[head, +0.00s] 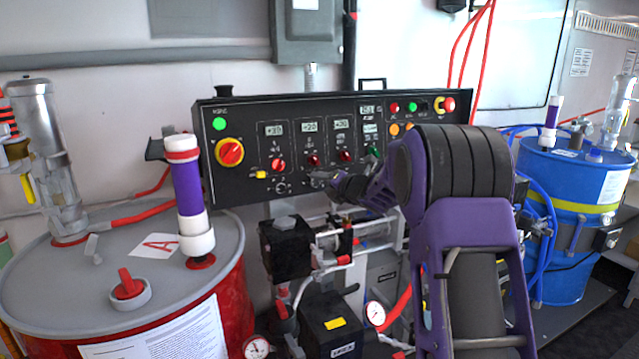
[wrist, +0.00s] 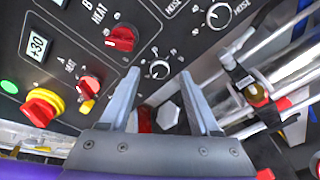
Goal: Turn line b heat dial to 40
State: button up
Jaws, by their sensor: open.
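The line B heat dial (wrist: 159,69) is a small black knob with a white pointer and scale marks, below the red B heat switch (wrist: 120,38) on the black panel. In the wrist view it appears between the two fingertips of my gripper (wrist: 159,74). The fingers are open, one on either side of it, with no clear contact; I cannot tell the remaining depth. The pointer's exact reading is too small to tell. In the head view my gripper (head: 322,181) is at the panel's lower edge and hides the dial.
A hose dial (wrist: 218,15) sits close by. The red A heat switch (wrist: 90,85) has a yellow piece beside it. A red and yellow main switch (head: 229,152) is at the panel's left. Pipes and fittings (head: 335,240) run below the panel. Drums stand either side.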

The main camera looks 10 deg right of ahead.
aim_at(315, 182)
jog(key=shift+x, duration=1.3)
jog(key=shift+c, duration=0.3)
grip_shut()
